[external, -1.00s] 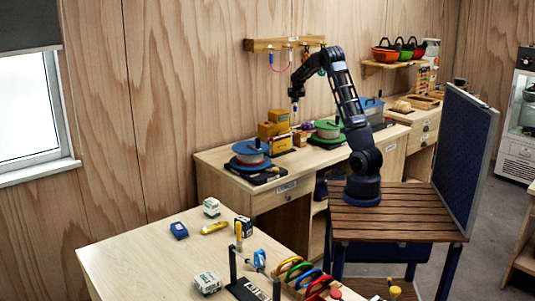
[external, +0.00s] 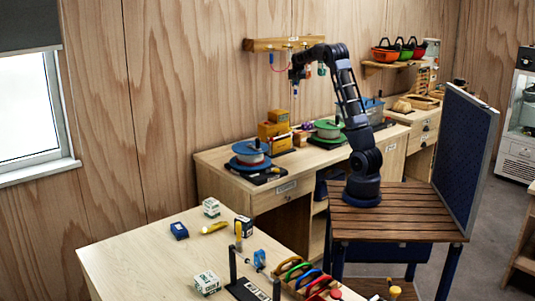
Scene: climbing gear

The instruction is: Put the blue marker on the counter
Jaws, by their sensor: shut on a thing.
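My gripper (external: 295,80) is at the end of my raised arm, in front of the wooden wall and below the hanging rack. It is shut on a small, thin item with blue on it, which appears to be the blue marker (external: 295,90). The item points down and hangs clear above the wooden counter (external: 226,166). At this size its details are hard to make out.
A blue and pink spool (external: 250,154), yellow boxes (external: 272,132) and a green spool (external: 328,130) stand on the counter. A wooden rack (external: 284,43) with hanging items is close to my gripper. A front table (external: 160,258) holds several small items.

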